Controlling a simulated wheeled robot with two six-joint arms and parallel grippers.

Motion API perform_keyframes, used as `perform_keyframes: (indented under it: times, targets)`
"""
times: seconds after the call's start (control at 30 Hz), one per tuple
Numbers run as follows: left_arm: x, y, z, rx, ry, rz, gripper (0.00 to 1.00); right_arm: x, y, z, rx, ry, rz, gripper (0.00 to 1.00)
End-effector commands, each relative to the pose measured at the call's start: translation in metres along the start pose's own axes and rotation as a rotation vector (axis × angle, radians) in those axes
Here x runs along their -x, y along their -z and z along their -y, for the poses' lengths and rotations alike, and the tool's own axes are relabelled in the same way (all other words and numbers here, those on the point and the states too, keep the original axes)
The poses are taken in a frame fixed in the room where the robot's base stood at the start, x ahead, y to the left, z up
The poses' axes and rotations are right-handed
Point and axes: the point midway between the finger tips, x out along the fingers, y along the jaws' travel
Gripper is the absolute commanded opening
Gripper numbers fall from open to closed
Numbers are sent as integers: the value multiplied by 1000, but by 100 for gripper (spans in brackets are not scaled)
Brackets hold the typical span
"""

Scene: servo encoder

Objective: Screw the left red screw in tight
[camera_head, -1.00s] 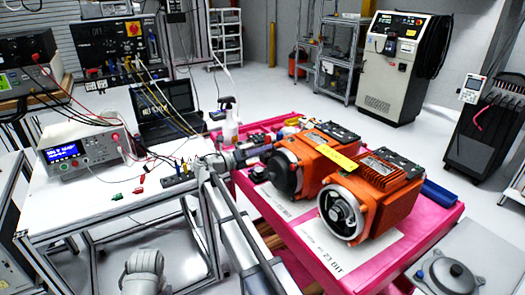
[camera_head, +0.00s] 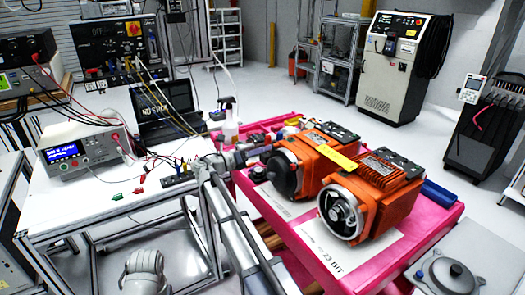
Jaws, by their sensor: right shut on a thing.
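My right gripper (camera_head: 262,150) is at the rear left side of the left orange motor (camera_head: 318,150). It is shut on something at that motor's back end. The held thing is too small and too covered by the gripper to make out. I cannot pick out the left red screw there. A second orange motor (camera_head: 375,190) stands in front and to the right, with a round silver flange facing me. Both motors sit on the pink cart top (camera_head: 432,232). Only a link of my left arm shows at the bottom left; its gripper is out of view.
A white table (camera_head: 95,222) on the left holds a bench meter (camera_head: 85,150), a laptop (camera_head: 167,112), cables and small red and green clips. A dark blue object (camera_head: 440,192) lies at the cart's right edge.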

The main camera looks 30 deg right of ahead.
Motion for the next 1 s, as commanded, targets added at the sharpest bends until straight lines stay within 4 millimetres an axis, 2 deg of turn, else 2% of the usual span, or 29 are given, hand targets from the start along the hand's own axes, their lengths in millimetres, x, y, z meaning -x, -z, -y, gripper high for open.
perform_keyframes:
  times: [1.0]
  targets:
    - [0, 0, 0, 0, 0, 0, 68, 0, 1, 1, -961, -1, -1, 0]
